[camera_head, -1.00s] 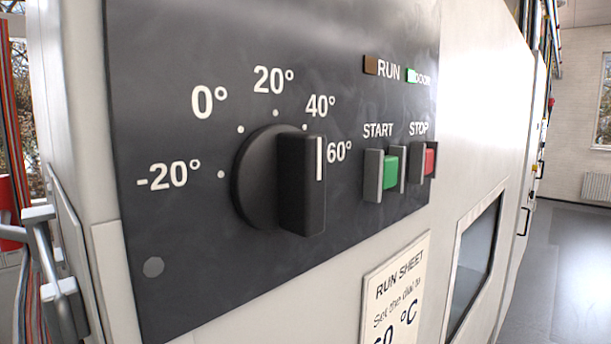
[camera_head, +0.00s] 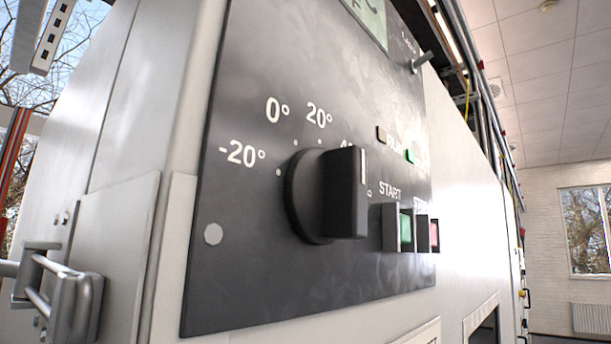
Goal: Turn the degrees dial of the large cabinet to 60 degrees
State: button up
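The black degrees dial (camera_head: 318,195) is on the dark control panel (camera_head: 250,290) of the large cabinet, in the middle of the view. Its raised grip bar stands upright, with a white line (camera_head: 363,160) on the upper part of its front face. The line points about straight up, roughly toward the 20° mark; the oblique view makes this inexact. The -20°, 0° and 20° labels (camera_head: 318,116) are readable. The grip covers most of the 40° label and hides the 60° label. My gripper is not in view, and nothing touches the dial.
A green START button (camera_head: 405,230) and a red STOP button (camera_head: 434,235) sit right of the dial. A metal peg (camera_head: 421,61) sticks out above, beside a display (camera_head: 368,18). A metal door handle (camera_head: 60,292) juts out at lower left. The space before the panel is clear.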

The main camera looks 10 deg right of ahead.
aim_at(326, 190)
jog(key=u, duration=0.2)
jog(key=k, duration=1)
jog(key=z, duration=0.75)
jog(key=i, duration=1)
jog(key=u, duration=0.1)
